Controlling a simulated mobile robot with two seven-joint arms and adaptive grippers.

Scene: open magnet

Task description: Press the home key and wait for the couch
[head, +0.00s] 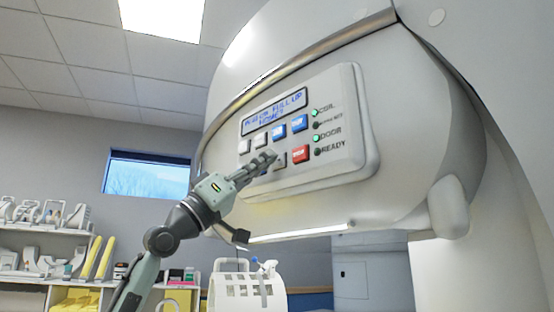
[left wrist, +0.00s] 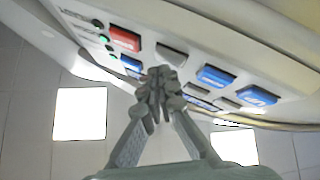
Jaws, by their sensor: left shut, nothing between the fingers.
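The control panel (head: 345,135) on the white scanner housing carries a lit display (head: 275,113), whose text is hard to read, and two rows of keys. The upper row has grey keys and blue keys (head: 279,132). The lower row has a red key (head: 300,153) and a grey key (head: 280,160) beside it. I cannot read which key is home. My left gripper (head: 268,157) is shut and empty, its tips at the lower row, hiding part of it. In the left wrist view the fingertips (left wrist: 160,82) are close to the keys; contact cannot be told. The couch is not recognisable.
Green lamps at COIL (head: 314,113) and DOOR (head: 316,138) look lit; the lamp at READY (head: 317,152) looks darker. A white slotted basket (head: 235,292) with a spray bottle stands below the panel. Shelves (head: 45,230) with coils and supplies are at the left.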

